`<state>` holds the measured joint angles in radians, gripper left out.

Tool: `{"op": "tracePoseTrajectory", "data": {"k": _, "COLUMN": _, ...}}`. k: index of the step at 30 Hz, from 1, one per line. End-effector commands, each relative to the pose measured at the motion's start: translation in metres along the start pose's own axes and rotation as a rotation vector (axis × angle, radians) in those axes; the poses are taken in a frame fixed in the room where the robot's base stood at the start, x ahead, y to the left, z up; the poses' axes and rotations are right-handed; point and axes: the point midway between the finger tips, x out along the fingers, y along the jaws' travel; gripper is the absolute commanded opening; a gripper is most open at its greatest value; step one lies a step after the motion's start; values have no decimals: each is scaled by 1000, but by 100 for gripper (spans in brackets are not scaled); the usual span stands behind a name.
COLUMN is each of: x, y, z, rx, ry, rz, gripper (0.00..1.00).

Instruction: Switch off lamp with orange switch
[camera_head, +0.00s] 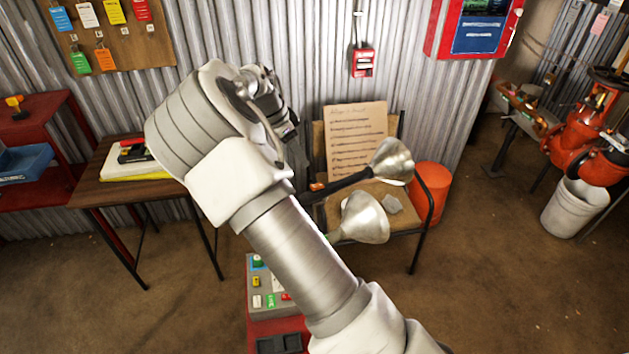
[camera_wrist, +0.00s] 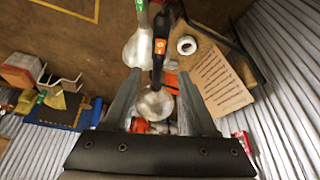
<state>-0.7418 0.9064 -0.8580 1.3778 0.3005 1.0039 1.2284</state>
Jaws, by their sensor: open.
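Two lamps with flared metal heads are at the chair. One has a dark handle with an orange switch (camera_wrist: 160,46); its silvery head (camera_wrist: 155,104) points down between my fingers in the wrist view. In the head view this lamp's head (camera_head: 391,162) is at the upper right, its handle running left behind my arm. The other lamp (camera_head: 364,218) is nearer in the head view and has a green part; it also shows in the wrist view (camera_wrist: 138,46). My gripper (camera_wrist: 158,72) is open, its fingers either side of the orange-switch lamp in the picture. I cannot tell whether they touch it.
The chair (camera_head: 428,188) stands against the corrugated wall with a written sheet (camera_head: 357,140) on it. An orange bucket (camera_head: 432,190) is beside it. A wooden table (camera_head: 122,190) is left, a control box (camera_head: 268,300) is below. Open floor lies right.

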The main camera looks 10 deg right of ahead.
Motion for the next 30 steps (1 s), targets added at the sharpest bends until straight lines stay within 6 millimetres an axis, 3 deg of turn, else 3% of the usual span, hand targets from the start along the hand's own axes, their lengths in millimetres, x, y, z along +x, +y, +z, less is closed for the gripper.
{"op": "tracePoseTrajectory", "data": {"k": 9, "x": 73, "y": 2, "z": -1, "rx": -1, "ry": 1, "rz": 5, "gripper": 57}}
{"op": "tracePoseTrajectory", "data": {"k": 15, "x": 110, "y": 1, "z": -1, "rx": -2, "ry": 1, "rz": 3, "gripper": 57}}
{"op": "tracePoseTrajectory", "data": {"k": 21, "x": 129, "y": 1, "z": -1, "rx": -1, "ry": 1, "rz": 1, "gripper": 57}}
{"op": "tracePoseTrajectory", "data": {"k": 30, "x": 133, "y": 0, "z": 0, "rx": -2, "ry": 0, "rz": -1, "gripper": 57}}
